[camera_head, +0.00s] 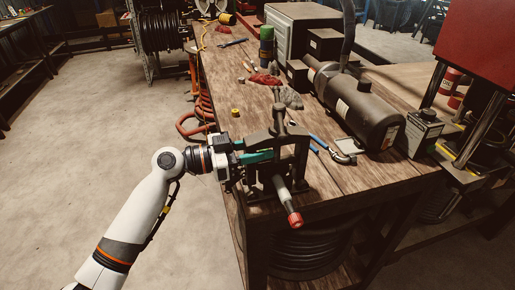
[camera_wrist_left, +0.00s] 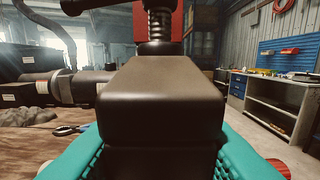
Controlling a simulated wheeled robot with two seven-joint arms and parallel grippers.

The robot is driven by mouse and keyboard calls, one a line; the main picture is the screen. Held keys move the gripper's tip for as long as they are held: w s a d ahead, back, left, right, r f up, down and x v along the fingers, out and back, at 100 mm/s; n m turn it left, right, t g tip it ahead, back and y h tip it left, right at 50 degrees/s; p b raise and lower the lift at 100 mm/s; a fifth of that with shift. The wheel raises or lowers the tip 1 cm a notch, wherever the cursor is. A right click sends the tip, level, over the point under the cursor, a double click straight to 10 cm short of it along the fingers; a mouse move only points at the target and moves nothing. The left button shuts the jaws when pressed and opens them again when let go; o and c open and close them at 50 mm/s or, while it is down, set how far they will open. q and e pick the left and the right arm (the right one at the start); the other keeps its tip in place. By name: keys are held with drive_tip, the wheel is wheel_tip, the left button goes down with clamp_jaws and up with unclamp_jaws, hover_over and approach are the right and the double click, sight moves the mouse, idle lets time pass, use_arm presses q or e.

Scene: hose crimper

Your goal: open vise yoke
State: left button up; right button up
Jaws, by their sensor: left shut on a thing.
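The vise (camera_head: 292,136) is a dark metal frame at the near end of the wooden workbench, with its yoke standing upright and a screw at its top. My left gripper (camera_head: 258,157) reaches in from the left, its teal fingers at the yoke. In the left wrist view, a dark rounded block of the yoke (camera_wrist_left: 150,92) fills the middle between the teal fingers, and a threaded screw (camera_wrist_left: 158,22) rises above it. The gripper is shut on this part. A hose with a red end (camera_head: 294,219) sticks out of the vise toward the front. My right gripper is out of view.
On the workbench (camera_head: 222,85), a large dark cylinder machine (camera_head: 367,112) stands right of the vise. The floor (camera_head: 90,130) on the left is clear.

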use_arm(q)
drive_tip(key=shift+r, duration=0.15)
clamp_jaws()
drive_tip(key=shift+w+d+r+y+p, duration=0.15)
drive_tip(key=shift+d+r+y+p, duration=0.15)
drive_tip(key=shift+r+p, duration=0.25)
drive_tip(key=d+r+y+p, duration=0.1)
drive_tip(key=d+p, duration=0.1)
drive_tip(key=w+d+r+y+p, duration=0.1)
drive_tip(key=y+p, duration=0.1)
drive_tip(key=p, duration=0.1)
drive_tip(key=d+r+g+y+p, duration=0.1)
drive_tip(key=d+p, duration=0.1)
drive_tip(key=shift+w+d+r, duration=0.25)
drive_tip(key=shift+d, duration=0.05)
drive_tip(key=w+d+g+y+p, duration=0.1)
drive_tip(key=w+d+y+p, duration=0.1)
drive_tip(key=d+y+p, duration=0.4)
drive_tip(key=shift+d+f+g, duration=0.4)
drive_tip(key=shift+d, duration=0.6)
